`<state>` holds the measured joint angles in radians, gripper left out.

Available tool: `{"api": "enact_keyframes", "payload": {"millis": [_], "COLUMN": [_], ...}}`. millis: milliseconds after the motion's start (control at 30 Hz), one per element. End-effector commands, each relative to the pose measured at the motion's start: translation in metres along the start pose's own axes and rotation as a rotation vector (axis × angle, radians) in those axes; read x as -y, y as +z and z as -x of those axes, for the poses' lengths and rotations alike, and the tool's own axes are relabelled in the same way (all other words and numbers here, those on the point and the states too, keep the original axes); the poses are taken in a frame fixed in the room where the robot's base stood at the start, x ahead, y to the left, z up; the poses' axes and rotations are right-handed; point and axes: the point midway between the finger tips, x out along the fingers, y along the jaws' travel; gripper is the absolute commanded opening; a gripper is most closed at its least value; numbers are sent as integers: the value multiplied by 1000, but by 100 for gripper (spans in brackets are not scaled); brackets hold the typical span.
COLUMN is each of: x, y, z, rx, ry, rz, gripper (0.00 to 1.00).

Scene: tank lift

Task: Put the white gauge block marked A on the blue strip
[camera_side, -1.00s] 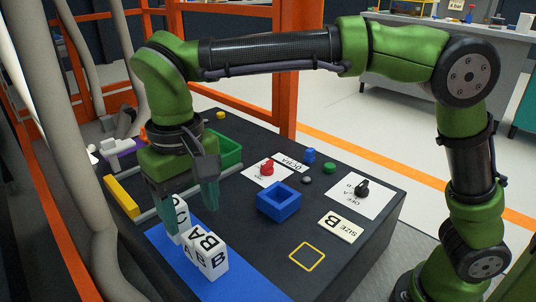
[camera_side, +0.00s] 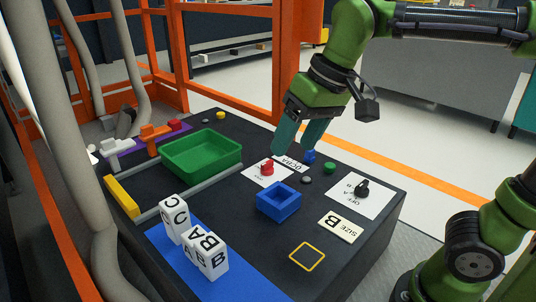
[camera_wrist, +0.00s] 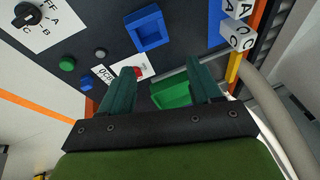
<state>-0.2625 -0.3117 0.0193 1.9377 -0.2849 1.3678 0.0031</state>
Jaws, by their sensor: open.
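Several white lettered gauge blocks stand close together on the blue strip (camera_side: 242,281) at the table's front left in the side view. The block marked C (camera_side: 173,218) is at the back. The block marked A (camera_side: 191,242) appears between it and the block marked B (camera_side: 215,260); their edges are hard to separate. In the wrist view, the A block (camera_wrist: 236,9) is cut off by the top edge, beside the C block (camera_wrist: 237,36). My gripper (camera_side: 299,148) is open and empty, above the far side of the table, well away from the blocks.
A green tray (camera_side: 163,163) lies beyond a grey rail. A blue square holder (camera_side: 278,211), a red knob (camera_side: 267,167), a black dial (camera_side: 362,188), a "SIZE B" card (camera_side: 340,228) and a yellow square outline (camera_side: 307,257) occupy the right side.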

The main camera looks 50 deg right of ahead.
Motion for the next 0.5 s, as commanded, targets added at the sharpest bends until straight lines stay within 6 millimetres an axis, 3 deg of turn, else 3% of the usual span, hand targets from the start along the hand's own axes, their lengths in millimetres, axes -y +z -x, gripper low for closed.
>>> {"api": "enact_keyframes", "payload": {"millis": [33,200,333,500], "x": [-22,-68,-86,-92], "y": [13,45,59,64], "z": [-1,-18,-28,-33], "rx": [-53,-204,-274,-302], "ry": [-16,-56,-66,-69], "rz": [-38,-132,-177,-193], "gripper": [63,63,63,63]}}
